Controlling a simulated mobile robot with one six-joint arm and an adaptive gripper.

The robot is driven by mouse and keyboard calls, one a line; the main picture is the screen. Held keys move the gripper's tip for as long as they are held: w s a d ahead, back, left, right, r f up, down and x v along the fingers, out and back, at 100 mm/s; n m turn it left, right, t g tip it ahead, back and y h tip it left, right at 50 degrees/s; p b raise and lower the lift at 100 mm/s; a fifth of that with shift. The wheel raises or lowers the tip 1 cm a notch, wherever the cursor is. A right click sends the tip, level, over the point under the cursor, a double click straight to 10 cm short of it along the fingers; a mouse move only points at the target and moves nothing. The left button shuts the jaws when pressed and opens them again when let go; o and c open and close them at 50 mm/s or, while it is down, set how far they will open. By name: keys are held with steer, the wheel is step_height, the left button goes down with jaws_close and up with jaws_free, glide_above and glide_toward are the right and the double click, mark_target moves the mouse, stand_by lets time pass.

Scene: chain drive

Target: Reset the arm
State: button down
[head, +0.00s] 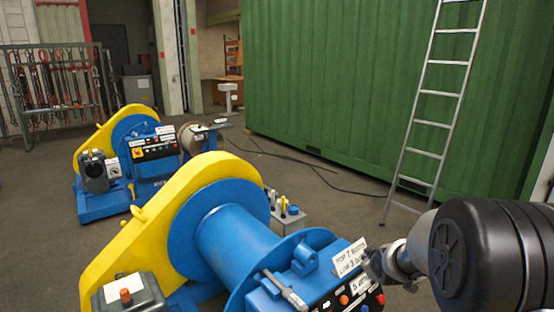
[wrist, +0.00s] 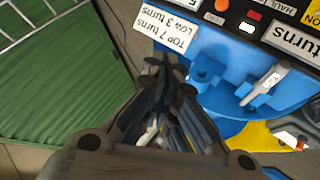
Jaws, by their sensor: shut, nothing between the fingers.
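My gripper (head: 374,266) is at the lower right in the head view, at the end of my black arm. Its fingers are shut with nothing between them; they also show in the wrist view (wrist: 166,72). It is close to the control box of the near blue and yellow winch (head: 240,225). A white card (head: 349,256) reading "TOP 7 turns, Low 3 turns" stands just beside the fingers in the picture; the wrist view shows it too (wrist: 166,29). I cannot tell whether the fingers touch it.
A second blue and yellow winch (head: 125,150) stands farther back. A grey box with small levers (head: 288,214) is behind the near winch. A ladder (head: 439,100) leans on a green container (head: 330,80). A rack of chains (head: 50,90) is at the left. Floor between is mostly clear, with a cable.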

steer(key=s+a+r+m+g, duration=0.1)
steer(key=s+a+r, duration=0.25)
steer(key=s, duration=0.35)
steer(key=s+a+r+m+g, duration=0.1)
steer(key=s+a+r, duration=0.1)
steer(key=s+r, duration=0.35)
steer(key=s+a+r+m+g, duration=0.1)
steer(key=s+a+r, duration=0.15)
steer(key=s, duration=0.55)
steer(key=s+a+m+g+y, duration=0.1)
steer(key=s+a, duration=0.1)
steer(key=s, duration=0.8)
steer(key=s+a+f+m+g, duration=0.1)
steer(key=s+a+m, duration=0.1)
steer(key=s, duration=0.7)
steer(key=shift+s+a+f+y, duration=0.2)
steer(key=shift+s+a+y, duration=0.05)
steer(key=shift+s+y, duration=0.15)
